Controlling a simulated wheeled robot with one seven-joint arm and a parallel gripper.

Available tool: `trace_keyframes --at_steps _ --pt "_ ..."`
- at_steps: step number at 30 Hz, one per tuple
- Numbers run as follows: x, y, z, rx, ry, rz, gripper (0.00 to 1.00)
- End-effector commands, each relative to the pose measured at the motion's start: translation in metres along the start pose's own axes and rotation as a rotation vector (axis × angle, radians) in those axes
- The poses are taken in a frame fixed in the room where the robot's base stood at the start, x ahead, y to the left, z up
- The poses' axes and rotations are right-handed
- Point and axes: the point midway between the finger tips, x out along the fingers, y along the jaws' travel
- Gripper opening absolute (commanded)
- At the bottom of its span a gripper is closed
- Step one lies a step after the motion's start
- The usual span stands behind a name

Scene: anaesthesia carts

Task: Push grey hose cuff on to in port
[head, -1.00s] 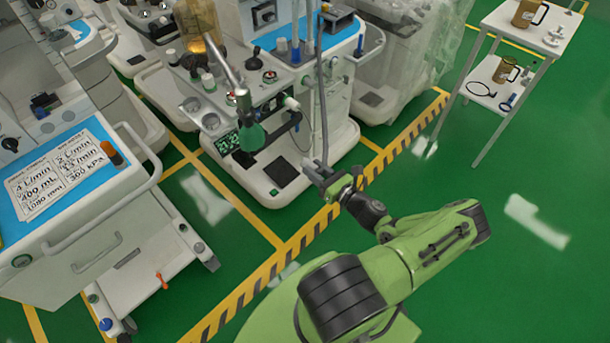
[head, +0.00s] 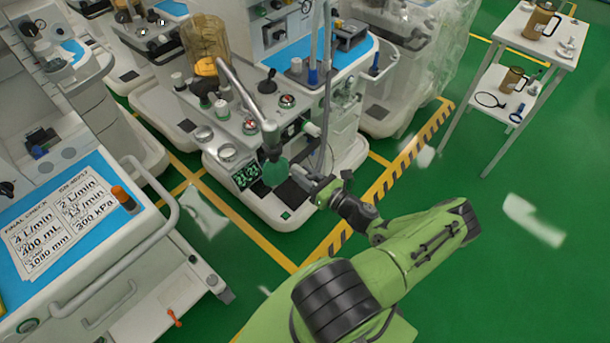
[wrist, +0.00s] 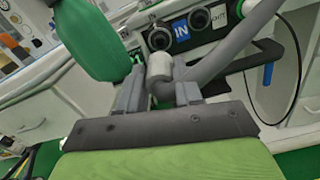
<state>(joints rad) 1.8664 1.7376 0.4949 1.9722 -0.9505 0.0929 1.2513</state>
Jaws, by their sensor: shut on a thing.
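My gripper (wrist: 160,95) is shut on the grey hose cuff (wrist: 160,68), which sits between its fingers. In the wrist view the grey hose (wrist: 235,45) bends away from the cuff up to the right. Beyond the cuff, on a dark panel, are two round ports, a left one (wrist: 158,38) and a right one (wrist: 199,18), with a blue IN label (wrist: 181,31) between them. The cuff is apart from both ports. In the head view my gripper (head: 318,186) is low in front of the cart (head: 262,205), and the cuff is too small to make out.
A green breathing bag (head: 275,172) hangs left of my gripper and also shows in the wrist view (wrist: 92,40). A black cable (wrist: 297,70) loops at the right. Another cart with a handrail (head: 125,240) stands at left.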

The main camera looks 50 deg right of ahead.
Motion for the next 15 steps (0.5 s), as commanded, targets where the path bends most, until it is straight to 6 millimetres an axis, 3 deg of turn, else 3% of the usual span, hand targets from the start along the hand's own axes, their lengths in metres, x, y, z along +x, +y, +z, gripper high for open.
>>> trace_keyframes --at_steps 5,15 --pt "-0.002 0.0 0.0 -0.012 -0.011 0.003 0.05" --pt "0.035 0.001 0.0 -0.012 -0.009 0.005 0.05"
